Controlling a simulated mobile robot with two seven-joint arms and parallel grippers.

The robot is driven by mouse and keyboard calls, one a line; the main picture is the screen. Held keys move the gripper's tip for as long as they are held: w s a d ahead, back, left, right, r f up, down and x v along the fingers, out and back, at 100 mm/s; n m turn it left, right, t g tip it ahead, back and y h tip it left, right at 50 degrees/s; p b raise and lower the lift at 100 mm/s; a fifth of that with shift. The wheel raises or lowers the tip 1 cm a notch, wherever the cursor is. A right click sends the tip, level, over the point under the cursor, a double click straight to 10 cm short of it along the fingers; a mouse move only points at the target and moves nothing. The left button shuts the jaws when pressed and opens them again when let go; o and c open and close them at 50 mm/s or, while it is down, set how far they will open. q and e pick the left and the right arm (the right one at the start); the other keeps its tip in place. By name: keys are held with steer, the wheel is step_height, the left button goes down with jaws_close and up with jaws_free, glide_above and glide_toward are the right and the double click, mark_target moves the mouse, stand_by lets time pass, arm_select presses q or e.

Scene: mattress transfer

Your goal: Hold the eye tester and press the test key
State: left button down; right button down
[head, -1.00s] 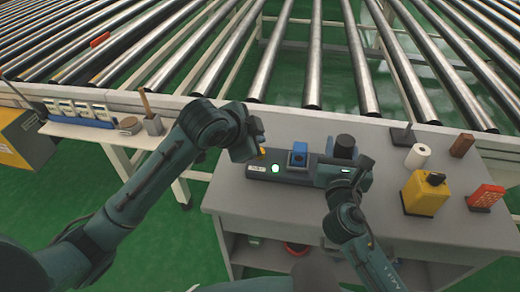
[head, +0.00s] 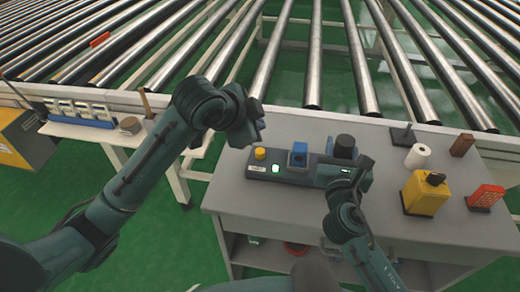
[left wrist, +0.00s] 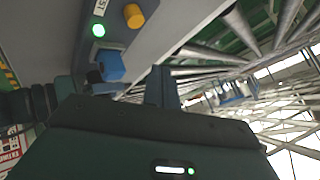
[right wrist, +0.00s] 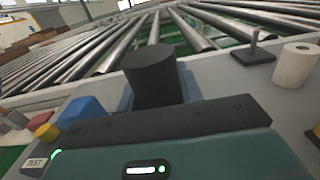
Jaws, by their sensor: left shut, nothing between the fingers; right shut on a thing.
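The eye tester shows as a black cylinder (head: 345,142) with a blue part behind it, at the right end of a dark base unit (head: 252,172). It also stands upright in the right wrist view (right wrist: 155,78). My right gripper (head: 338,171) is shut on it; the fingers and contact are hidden. The yellow test key (head: 260,153) sits at the unit's left end, beside a lit green light (head: 275,168); the left wrist view shows the key too (left wrist: 133,15). My left gripper (head: 259,116) is shut and empty, above and behind the key, apart from it.
A blue block (head: 298,155) stands on the unit between the key and the cylinder. A yellow box (head: 424,193), white roll (head: 417,156) and red item (head: 485,196) stand on the grey table (head: 385,205) at right. A roller conveyor (head: 310,65) runs behind.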

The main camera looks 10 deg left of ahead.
steer(key=shift+r, duration=0.15)
steer(key=c, duration=0.9)
jaws_free()
steer(key=shift+o, duration=0.2)
